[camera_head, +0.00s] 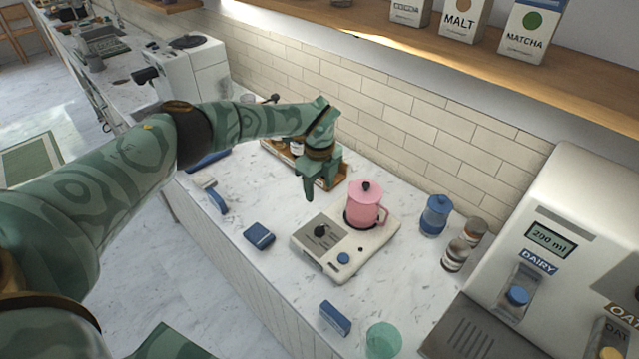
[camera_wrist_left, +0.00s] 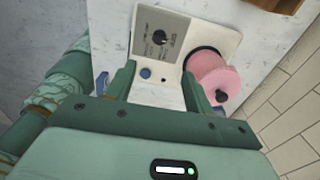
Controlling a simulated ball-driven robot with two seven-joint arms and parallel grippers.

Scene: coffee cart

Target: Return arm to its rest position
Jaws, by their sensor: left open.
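My left arm reaches in from the left in the head view. My left gripper (camera_head: 318,190) hangs above the counter, left of the pink pot, open with nothing between its fingers. In the left wrist view the two fingers of the left gripper (camera_wrist_left: 158,84) stand wide apart, with the burner plate beyond them. The pink pot (camera_head: 366,207) with a black knob stands upright on the burner of the white hot plate (camera_head: 381,243). The pot (camera_wrist_left: 212,78) also shows at the right of the left wrist view, clear of the fingers. My right gripper is not in view.
A wooden tray (camera_head: 341,180) with jars lies behind my left gripper. A blue canister (camera_head: 436,215) and jars stand right of the hot plate. Blue blocks (camera_head: 259,236) and a green cup (camera_head: 383,341) stand near the front edge. A dairy dispenser (camera_head: 560,225) fills the right side.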

